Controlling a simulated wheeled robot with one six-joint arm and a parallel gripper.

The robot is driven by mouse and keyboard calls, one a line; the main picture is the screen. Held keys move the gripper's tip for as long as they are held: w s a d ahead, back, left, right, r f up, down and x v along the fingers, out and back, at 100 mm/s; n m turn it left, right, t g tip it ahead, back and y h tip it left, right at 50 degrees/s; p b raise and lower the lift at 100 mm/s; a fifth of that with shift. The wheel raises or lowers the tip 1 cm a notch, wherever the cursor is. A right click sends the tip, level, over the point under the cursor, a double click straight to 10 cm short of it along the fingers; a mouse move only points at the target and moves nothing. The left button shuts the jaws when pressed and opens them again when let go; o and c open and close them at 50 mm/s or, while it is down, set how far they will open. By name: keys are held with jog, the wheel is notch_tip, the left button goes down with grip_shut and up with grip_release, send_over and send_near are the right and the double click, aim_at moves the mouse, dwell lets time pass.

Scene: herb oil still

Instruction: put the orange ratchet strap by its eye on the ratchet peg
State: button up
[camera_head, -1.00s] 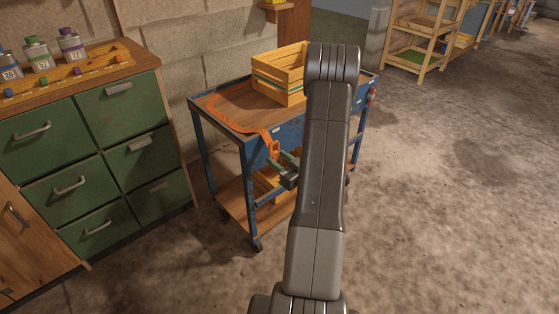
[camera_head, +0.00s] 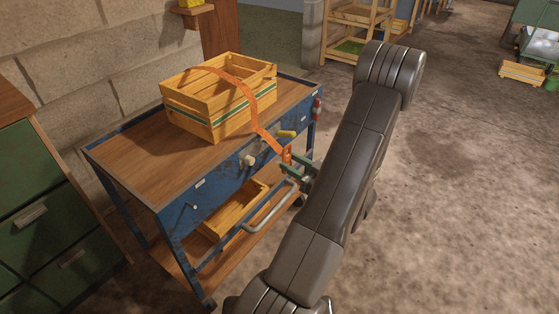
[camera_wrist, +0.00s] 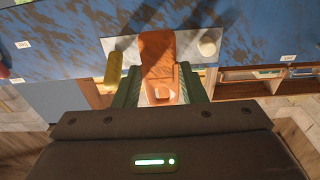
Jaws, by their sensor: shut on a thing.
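My gripper (camera_head: 293,168) is shut on the end piece of the orange ratchet strap (camera_head: 268,138), in front of the trolley's blue side. The strap's band arcs up and back across the wooden crate in the head view. In the wrist view, my gripper (camera_wrist: 160,88) has a green finger on each side of the orange end piece (camera_wrist: 158,52), with a pale opening low in it. A yellow peg (camera_wrist: 113,72) is left of the strap and a cream peg (camera_wrist: 207,46) right of it. I cannot tell which peg is the ratchet peg, or whether one is hidden behind the strap.
The blue trolley (camera_head: 170,215) has a wooden top carrying the slatted crate (camera_head: 208,117). A grey handle bar (camera_head: 262,225) runs along its front, and a wooden box (camera_head: 232,212) sits below. Green drawers (camera_head: 40,215) stand at the left. The floor at right is open.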

aim_at(289, 161)
jog(key=shift+w+d, duration=0.15)
jog(key=shift+w, duration=0.1)
jog(key=shift+p+x, duration=0.35)
jog(key=shift+x, duration=1.45)
jog(key=shift+f, duration=0.15)
jog(key=shift+w+a, duration=0.2)
jog(key=shift+a, duration=0.15)
jog(key=shift+b, duration=0.5)
jog(key=shift+f+b+x, duration=0.1)
jog(key=shift+b+x, duration=0.05)
jog(key=shift+x, duration=0.45)
jog(key=shift+f+b+x, duration=0.15)
jog(key=shift+x, duration=0.5)
dwell(0.5)
jog(key=shift+w+a+f+b, duration=0.25)
jog(key=shift+w+a+b, duration=0.15)
jog(key=shift+a+b, duration=0.15)
dwell(1.4)
jog(key=shift+f+b, duration=0.2)
jog(key=shift+b, duration=0.1)
dwell(0.4)
